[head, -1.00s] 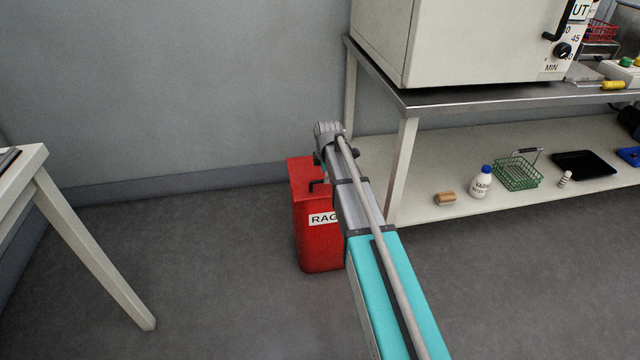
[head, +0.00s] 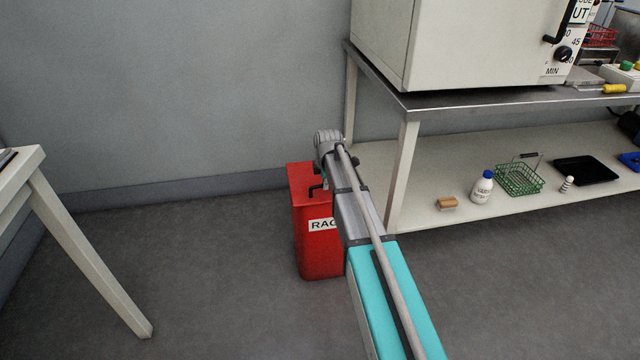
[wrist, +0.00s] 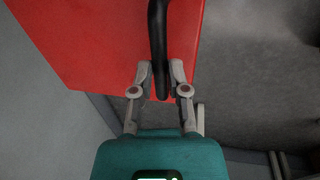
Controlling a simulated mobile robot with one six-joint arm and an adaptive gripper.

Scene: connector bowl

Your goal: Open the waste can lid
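The red waste can (head: 318,245) stands on the floor by the wall, with a white label starting "RAG". Its lid (head: 304,175) looks shut, with a black handle (head: 317,189) at the front edge. My arm covers the can's right side and hides most of my gripper in the head view. In the wrist view the black handle (wrist: 158,40) runs down over the red lid (wrist: 100,45). My gripper (wrist: 162,72) has one finger on each side of the handle's end, with narrow gaps showing. It looks partly open; contact is not visible.
A metal bench (head: 440,101) with a large white oven (head: 460,45) stands to the right of the can. Its lower shelf (head: 420,208) holds a bottle, a green basket and a black tray. A white table (head: 60,220) is at the left. The floor between is clear.

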